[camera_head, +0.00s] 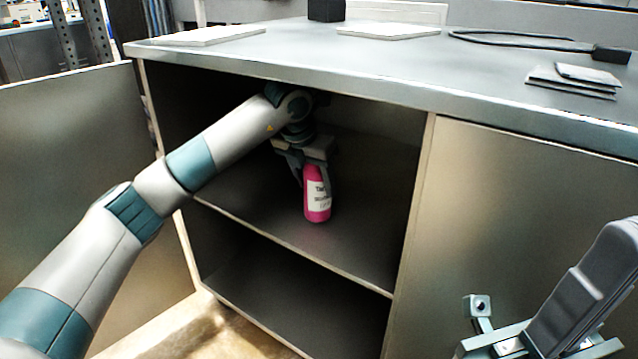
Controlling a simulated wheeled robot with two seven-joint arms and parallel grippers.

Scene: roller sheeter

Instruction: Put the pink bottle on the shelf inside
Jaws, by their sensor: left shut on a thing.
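The pink bottle (317,206) with a white label is upright inside the open cabinet, at the middle shelf (262,208). Its base looks to be at the shelf surface; I cannot tell whether it touches. My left gripper (315,172) points down and is shut on the top of the bottle, hiding its cap. My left arm reaches in from the left through the open front. My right gripper (500,335) is at the lower right, outside the cabinet and partly cut off by the frame; its finger opening is not clear.
The cabinet door (75,150) stands open at the left. A closed panel (510,200) is right of the opening. The countertop (400,75) is close above my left wrist. The lower compartment (290,290) looks empty.

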